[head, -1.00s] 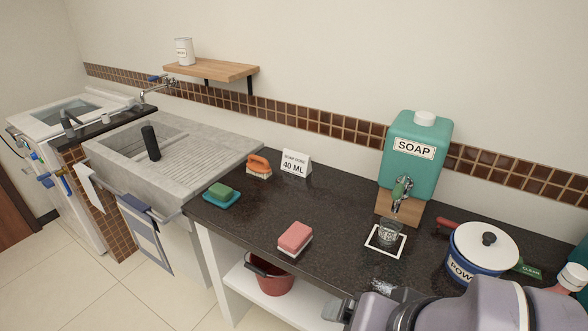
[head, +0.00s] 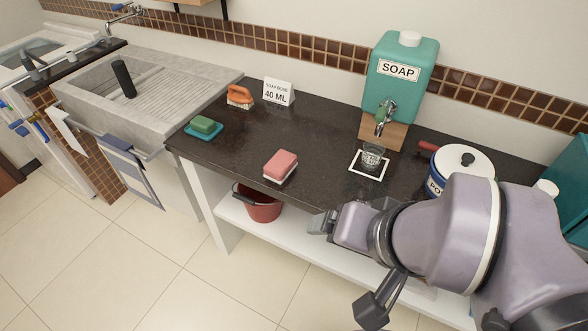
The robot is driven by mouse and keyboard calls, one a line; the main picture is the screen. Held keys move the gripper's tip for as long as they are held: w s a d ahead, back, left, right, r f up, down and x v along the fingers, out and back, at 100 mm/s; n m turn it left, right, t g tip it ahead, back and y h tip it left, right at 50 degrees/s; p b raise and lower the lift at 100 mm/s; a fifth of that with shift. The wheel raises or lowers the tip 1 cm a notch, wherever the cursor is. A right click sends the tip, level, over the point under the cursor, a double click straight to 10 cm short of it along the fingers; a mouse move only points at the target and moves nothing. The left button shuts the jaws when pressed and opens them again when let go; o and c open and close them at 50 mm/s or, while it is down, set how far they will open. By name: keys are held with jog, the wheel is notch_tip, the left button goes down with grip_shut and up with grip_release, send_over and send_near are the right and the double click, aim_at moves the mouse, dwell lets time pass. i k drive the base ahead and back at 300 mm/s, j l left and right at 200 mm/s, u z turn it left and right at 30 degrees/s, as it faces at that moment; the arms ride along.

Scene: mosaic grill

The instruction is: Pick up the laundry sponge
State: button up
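A pink block with a pale underside, which looks like the sponge (head: 281,164), lies on the dark countertop (head: 235,150) near its front edge. A green block (head: 203,124) sits on a teal dish (head: 200,132) at the counter's left end. My gripper (head: 320,224) is at the lower middle of the head view, in front of the counter edge, to the right of and nearer than the pink block. It is apart from the block. Its fingers are small and seen side-on, so I cannot tell whether they are open.
An orange-handled brush (head: 239,96) and a sign (head: 278,92) stand behind. A glass (head: 372,156) sits under the teal soap dispenser (head: 398,85); a white-lidded pot (head: 462,165) is right. A red bucket (head: 262,203) is on the lower shelf. Counter around the pink block is clear.

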aim_at(281, 167)
jog(key=i+j, duration=0.95)
jog(key=k+j+u, duration=0.05)
jog(key=j, duration=0.1)
